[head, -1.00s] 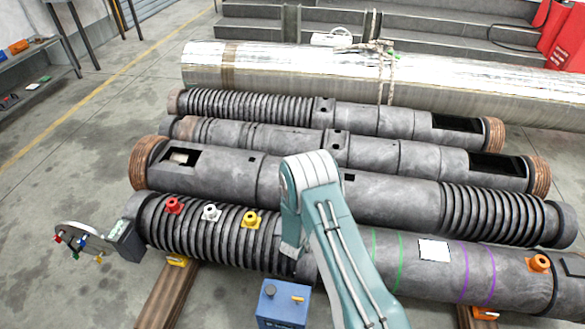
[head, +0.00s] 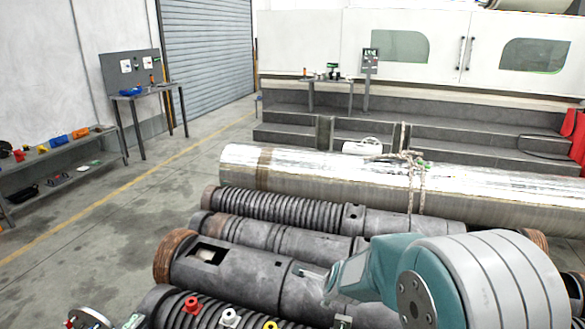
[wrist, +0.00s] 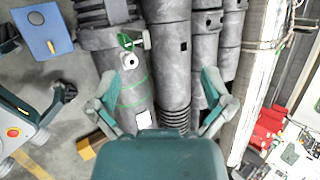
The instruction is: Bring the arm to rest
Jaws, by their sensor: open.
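My teal arm (head: 375,270) is raised and folded across the lower right of the head view, covering part of the dark barrels. My gripper (wrist: 160,85) is open and empty in the wrist view, its two fingers spread wide above the barrels. In the head view its grey fingers (head: 325,295) show at the arm's left end. In the wrist view a dark barrel (wrist: 168,70) runs between the fingers. The nearest barrel, to its left, bears a green-and-white fitting (wrist: 130,58) and a white label (wrist: 143,118). Nothing is held.
Red (head: 191,305), white (head: 230,317) and yellow (head: 270,325) fittings sit on the nearest ribbed barrel. A big shiny cylinder (head: 320,173) lies behind the barrels. Open floor (head: 110,225) lies at the left.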

